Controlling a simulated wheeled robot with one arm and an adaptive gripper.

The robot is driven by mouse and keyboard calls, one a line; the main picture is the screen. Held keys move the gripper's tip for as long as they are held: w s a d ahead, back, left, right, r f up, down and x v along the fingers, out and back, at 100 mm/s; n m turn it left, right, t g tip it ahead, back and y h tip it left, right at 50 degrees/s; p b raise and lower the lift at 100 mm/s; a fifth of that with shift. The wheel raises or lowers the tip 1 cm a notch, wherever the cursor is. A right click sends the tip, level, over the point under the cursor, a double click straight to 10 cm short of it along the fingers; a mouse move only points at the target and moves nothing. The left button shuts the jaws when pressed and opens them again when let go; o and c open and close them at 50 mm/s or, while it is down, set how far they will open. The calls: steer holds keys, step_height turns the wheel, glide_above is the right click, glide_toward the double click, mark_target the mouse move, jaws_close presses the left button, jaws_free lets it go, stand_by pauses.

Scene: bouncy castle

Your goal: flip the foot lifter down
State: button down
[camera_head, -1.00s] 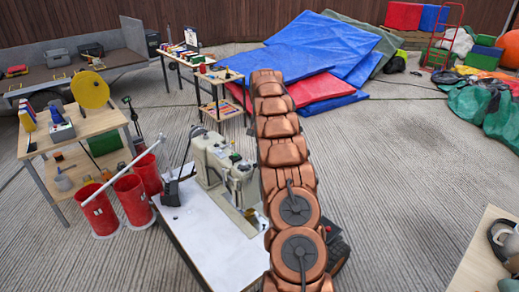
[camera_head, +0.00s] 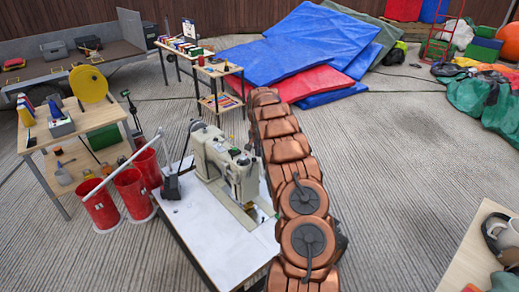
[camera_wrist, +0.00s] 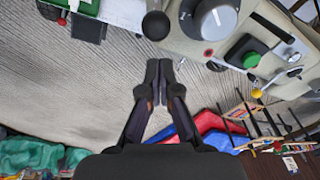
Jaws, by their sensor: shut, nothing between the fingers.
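The pale sewing machine (camera_head: 228,160) stands on a white-topped table (camera_head: 200,224) in front of me. My copper arm reaches along its right side and hides part of it in the head view. In the wrist view the machine body (camera_wrist: 190,38) fills the top right, with a silver dial (camera_wrist: 216,18), a green knob (camera_wrist: 251,59) and a black ball-shaped knob (camera_wrist: 155,25). My gripper (camera_wrist: 160,66) is shut and empty, its tips just below that black knob in the picture and apparently apart from it. I cannot pick out the foot lifter for sure.
Red buckets (camera_head: 131,193) with a pale pole across them stand left of the machine table. A wooden workbench (camera_head: 90,124) is farther left. Blue mats (camera_head: 300,50) lie behind. Another table (camera_head: 470,250) is at the right edge. The floor between is clear.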

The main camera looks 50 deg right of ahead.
steer(key=shift+s+a+r, duration=0.25)
steer(key=shift+s+a, duration=0.1)
steer(key=shift+a, duration=0.4)
steer(key=shift+s+a+p, duration=0.2)
steer(key=shift+a+p, duration=0.1)
steer(key=shift+a, duration=0.1)
steer(key=shift+a+b, duration=0.1)
steer(key=shift+b, duration=0.2)
steer(key=shift+a+r+h+b, duration=0.1)
steer(key=shift+a+h+b, duration=0.05)
steer(key=shift+h+b, duration=0.15)
